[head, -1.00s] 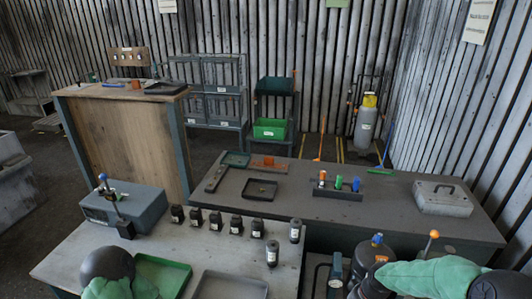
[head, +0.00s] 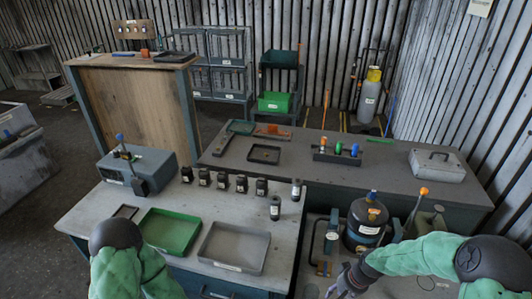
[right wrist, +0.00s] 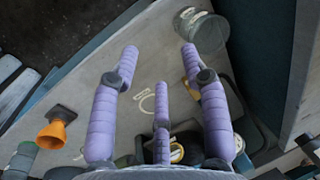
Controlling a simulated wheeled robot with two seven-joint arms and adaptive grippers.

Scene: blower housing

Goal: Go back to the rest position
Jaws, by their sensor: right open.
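My right gripper (head: 345,284) shows at the bottom of the head view, at the end of the green-sleeved arm from the right. It is low, in front of the black canister (head: 364,236) with a blue top. In the right wrist view my right gripper (right wrist: 160,62) has its lilac fingers spread and nothing between them. My left arm's green sleeve and dark round joint show at the bottom left of the head view, in front of the near bench (head: 110,207). The left gripper's fingers are out of the picture.
The near bench holds a green tray (head: 172,233), a grey tray (head: 234,248), several small black blocks and a grey-blue box (head: 136,169). A dark bench (head: 390,172) behind carries a grey case (head: 437,165) and a rack (head: 338,154). An orange-topped lever stands near my right arm.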

